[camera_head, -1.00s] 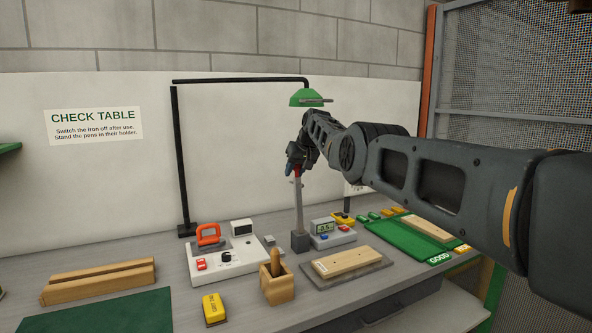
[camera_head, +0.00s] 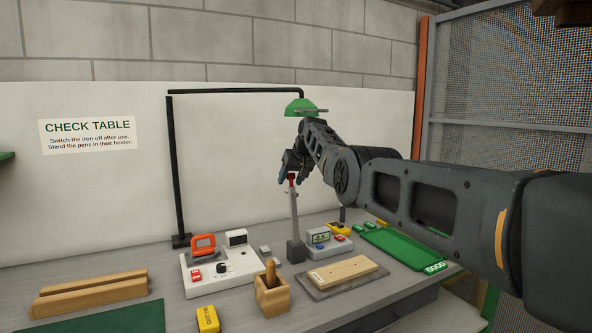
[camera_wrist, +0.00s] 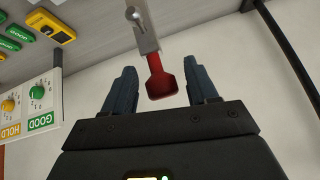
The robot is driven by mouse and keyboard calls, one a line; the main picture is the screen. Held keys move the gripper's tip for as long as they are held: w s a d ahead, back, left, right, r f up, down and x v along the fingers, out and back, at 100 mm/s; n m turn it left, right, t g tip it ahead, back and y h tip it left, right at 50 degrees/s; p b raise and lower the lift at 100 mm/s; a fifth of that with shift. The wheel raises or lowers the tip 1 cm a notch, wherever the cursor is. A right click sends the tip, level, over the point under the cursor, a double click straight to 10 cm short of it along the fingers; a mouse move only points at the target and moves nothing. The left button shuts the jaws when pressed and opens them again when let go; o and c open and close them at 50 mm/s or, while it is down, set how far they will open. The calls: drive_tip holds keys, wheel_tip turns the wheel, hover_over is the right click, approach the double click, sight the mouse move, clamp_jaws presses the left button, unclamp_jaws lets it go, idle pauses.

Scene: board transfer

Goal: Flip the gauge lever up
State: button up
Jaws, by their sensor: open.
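The gauge stand (camera_head: 294,222) is a slim grey upright post on a dark base in the middle of the table. Its lever has a red end (camera_head: 291,177) at the top of the post. In the wrist view the red lever end (camera_wrist: 160,82) hangs from the grey post (camera_wrist: 146,32), near a round pivot bolt. My gripper (camera_head: 292,180) is at the top of the post. It is open, with one blue finger on either side of the red end and a visible gap to each in the wrist view (camera_wrist: 162,86).
A wooden board (camera_head: 343,270) lies on a grey plate in front of the stand. A small meter (camera_head: 318,238) stands beside it, and a green GOOD tray (camera_head: 410,252) lies to the right. A pen holder (camera_head: 271,293) stands nearby. A lamp (camera_head: 300,106) hangs above my gripper.

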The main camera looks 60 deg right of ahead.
drive_tip(key=shift+b+v, duration=0.7)
drive_tip(key=shift+v, duration=2.5)
drive_tip(key=shift+a+f, duration=0.1)
drive_tip(key=shift+s, duration=0.1)
